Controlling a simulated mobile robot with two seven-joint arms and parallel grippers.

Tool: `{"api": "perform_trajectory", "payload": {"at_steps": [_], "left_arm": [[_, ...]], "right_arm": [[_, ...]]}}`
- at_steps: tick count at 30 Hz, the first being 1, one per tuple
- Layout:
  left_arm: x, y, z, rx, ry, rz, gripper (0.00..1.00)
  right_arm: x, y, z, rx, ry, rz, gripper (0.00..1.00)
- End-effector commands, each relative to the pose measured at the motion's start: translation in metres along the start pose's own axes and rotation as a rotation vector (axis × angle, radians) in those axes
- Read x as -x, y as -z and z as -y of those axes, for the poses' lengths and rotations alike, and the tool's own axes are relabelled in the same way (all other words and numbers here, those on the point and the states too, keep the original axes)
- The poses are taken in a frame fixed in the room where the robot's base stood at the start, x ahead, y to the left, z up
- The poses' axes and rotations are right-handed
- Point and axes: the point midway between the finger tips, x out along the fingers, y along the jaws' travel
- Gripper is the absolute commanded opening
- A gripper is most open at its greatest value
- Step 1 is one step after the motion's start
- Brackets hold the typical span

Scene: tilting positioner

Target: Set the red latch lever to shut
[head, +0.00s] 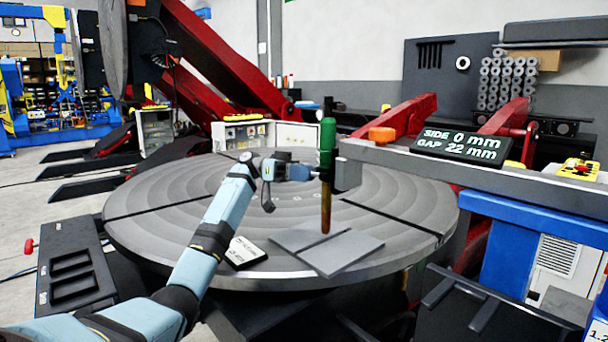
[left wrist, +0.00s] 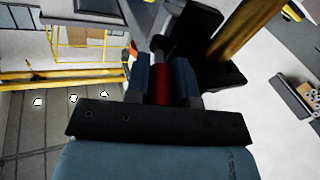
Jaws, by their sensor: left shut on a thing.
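The red latch lever (left wrist: 163,86) shows as a short red piece between the two fingers of my left gripper (left wrist: 163,75) in the left wrist view. The fingers are shut on it. In the head view my left gripper (head: 311,173) is at the dark holder beside the upright green torch (head: 327,138), and the lever is hidden there. The torch has a copper-coloured lower tube (head: 326,208) that points down over two grey plates (head: 327,249). I cannot tell which position the lever is in. My right gripper is not in view.
The plates lie on a large round grey table (head: 150,235) with slots. A grey beam (head: 480,178) reaches in from the right to the torch. A small card (head: 244,252) lies near the plates.

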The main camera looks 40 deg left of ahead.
Motion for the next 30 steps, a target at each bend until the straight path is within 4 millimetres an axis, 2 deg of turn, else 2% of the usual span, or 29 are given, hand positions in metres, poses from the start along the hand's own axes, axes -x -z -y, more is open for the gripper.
{"api": "perform_trajectory", "payload": {"at_steps": [3, 4, 7, 30], "left_arm": [[-0.0007, -0.0008, 0.0001, 0.001, -0.001, 0.002, 0.0], [-0.0008, -0.0009, 0.0001, 0.001, -0.001, 0.002, 0.25], [-0.0007, -0.0008, 0.0001, 0.001, 0.0, 0.001, 0.48], [-0.0035, -0.0003, 0.0013, 0.001, 0.004, -0.001, 0.48]], "right_arm": [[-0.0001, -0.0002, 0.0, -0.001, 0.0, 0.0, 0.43], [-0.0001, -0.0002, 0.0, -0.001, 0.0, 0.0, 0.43], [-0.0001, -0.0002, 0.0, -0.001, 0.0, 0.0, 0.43], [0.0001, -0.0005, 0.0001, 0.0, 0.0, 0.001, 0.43]]}}
